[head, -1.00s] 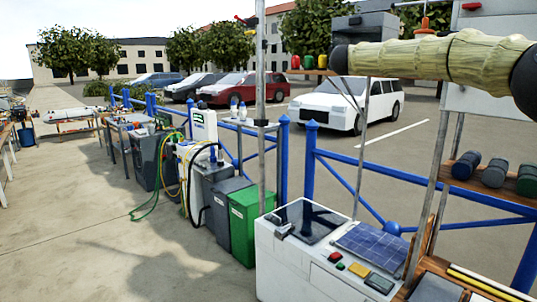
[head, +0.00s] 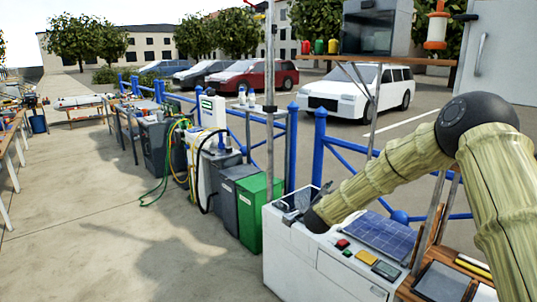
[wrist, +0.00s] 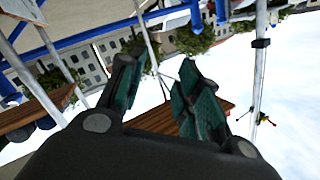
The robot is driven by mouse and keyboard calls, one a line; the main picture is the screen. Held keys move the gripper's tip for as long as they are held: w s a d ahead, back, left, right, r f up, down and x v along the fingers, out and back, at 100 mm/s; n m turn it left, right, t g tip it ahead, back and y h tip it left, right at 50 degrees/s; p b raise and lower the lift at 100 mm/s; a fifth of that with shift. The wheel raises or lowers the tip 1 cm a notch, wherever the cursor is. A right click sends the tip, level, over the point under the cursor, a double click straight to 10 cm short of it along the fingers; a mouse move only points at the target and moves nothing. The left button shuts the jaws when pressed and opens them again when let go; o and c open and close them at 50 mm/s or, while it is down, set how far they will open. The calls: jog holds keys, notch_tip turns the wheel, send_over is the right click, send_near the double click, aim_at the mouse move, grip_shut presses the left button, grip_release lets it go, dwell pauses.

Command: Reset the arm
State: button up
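My arm shows at the right of the head view, bent at a dark elbow joint. Whether my gripper shows in the head view cannot be told clearly near the dark joint. The wrist picture is strongly tilted, with sky at its lower right.
The cabinet carries a solar panel (head: 381,237) and buttons. A green bin (head: 262,212) and a grey bin (head: 226,205) stand left of it. A shelf (head: 413,60) holds an oven-like box (head: 377,30). A metal pole (head: 270,130) rises near the cabinet. Open paving lies left.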

jog(key=s+a+f+n+g+y, duration=0.2)
jog(key=s+f+n+g+y, duration=0.15)
jog(key=s+f, duration=1.2)
jog(key=s+a+f+n+g+y, duration=0.2)
jog(key=s+a+f+n+g, duration=0.15)
jog(key=s+f, duration=1.2)
jog(key=s+d+f+n+g, duration=0.1)
jog(key=s+f, duration=0.3)
jog(key=s, duration=0.8)
jog(key=s+d+f+n+g+y+b, duration=0.1)
jog(key=s+f+g, duration=0.3)
jog(key=s, duration=0.9)
jog(key=s+d+f+n+g, duration=0.1)
jog(key=s+f, duration=0.4)
jog(key=s, duration=0.8)
jog(key=shift+d+n+g, duration=0.4)
jog(key=shift+d+g, duration=0.5)
jog(key=shift+g, duration=0.3)
